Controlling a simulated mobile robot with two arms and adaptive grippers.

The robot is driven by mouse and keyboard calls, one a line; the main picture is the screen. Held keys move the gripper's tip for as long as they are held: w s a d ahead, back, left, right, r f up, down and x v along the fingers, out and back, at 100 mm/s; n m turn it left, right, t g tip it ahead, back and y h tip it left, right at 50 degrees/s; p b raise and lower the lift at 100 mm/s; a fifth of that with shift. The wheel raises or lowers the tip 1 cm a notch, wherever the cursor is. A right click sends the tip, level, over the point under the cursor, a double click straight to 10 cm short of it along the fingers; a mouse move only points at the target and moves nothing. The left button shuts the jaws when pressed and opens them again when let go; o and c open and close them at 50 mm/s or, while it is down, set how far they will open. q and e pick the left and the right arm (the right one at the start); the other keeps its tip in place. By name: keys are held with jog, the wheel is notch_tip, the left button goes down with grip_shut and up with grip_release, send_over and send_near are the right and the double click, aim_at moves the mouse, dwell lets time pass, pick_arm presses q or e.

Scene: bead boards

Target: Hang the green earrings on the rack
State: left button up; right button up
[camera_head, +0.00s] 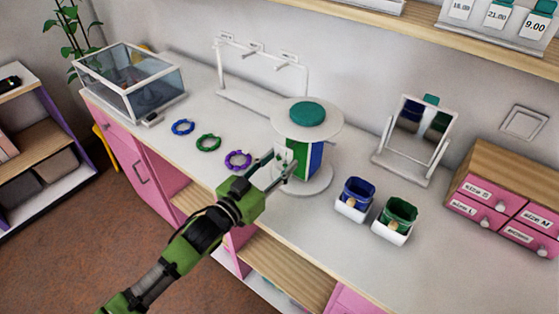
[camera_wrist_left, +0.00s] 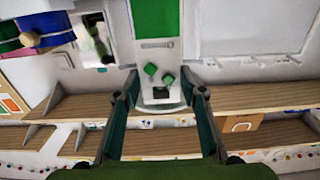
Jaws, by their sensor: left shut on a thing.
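My left gripper (camera_head: 277,163) reaches in from the left and is shut on a white card with two green diamond-shaped earrings. In the left wrist view the green earrings (camera_wrist_left: 158,75) show on the card between the fingertips of the left gripper (camera_wrist_left: 165,92). The card is held close in front of a round white stand (camera_head: 323,131) with a green top disc and green, blue and white side panels. A green panel (camera_wrist_left: 157,16) shows just beyond the card in the wrist view. I cannot tell whether the card touches the stand. My right gripper is not in view.
A white rack with arms and small labels (camera_head: 262,101) stands at the back. Blue (camera_head: 183,127), green (camera_head: 208,143) and purple (camera_head: 238,160) beaded rings lie left of the gripper. A mirror (camera_head: 421,135), blue bin (camera_head: 356,193) and green bin (camera_head: 397,217) stand right of the round stand.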

pick_arm(q)
jog(key=shift+w+d+f, duration=0.1)
jog(key=shift+w+d, duration=0.25)
jog(key=shift+w+d+b, duration=0.1)
jog(key=shift+w+b, duration=0.15)
jog(key=shift+b, duration=0.05)
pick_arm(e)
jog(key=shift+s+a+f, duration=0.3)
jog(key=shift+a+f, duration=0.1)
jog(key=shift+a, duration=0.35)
pick_arm(q)
jog(key=shift+w+d, duration=0.15)
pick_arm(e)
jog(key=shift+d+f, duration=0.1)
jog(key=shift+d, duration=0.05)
pick_arm(q)
jog(key=shift+w+d, duration=0.15)
jog(key=shift+w, duration=0.05)
jog(key=shift+f, duration=0.1)
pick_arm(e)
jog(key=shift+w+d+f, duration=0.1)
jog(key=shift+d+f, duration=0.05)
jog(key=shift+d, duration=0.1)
pick_arm(q)
jog(key=shift+f, duration=0.15)
jog(key=shift+w+d, duration=0.2)
jog(key=shift+w, duration=0.1)
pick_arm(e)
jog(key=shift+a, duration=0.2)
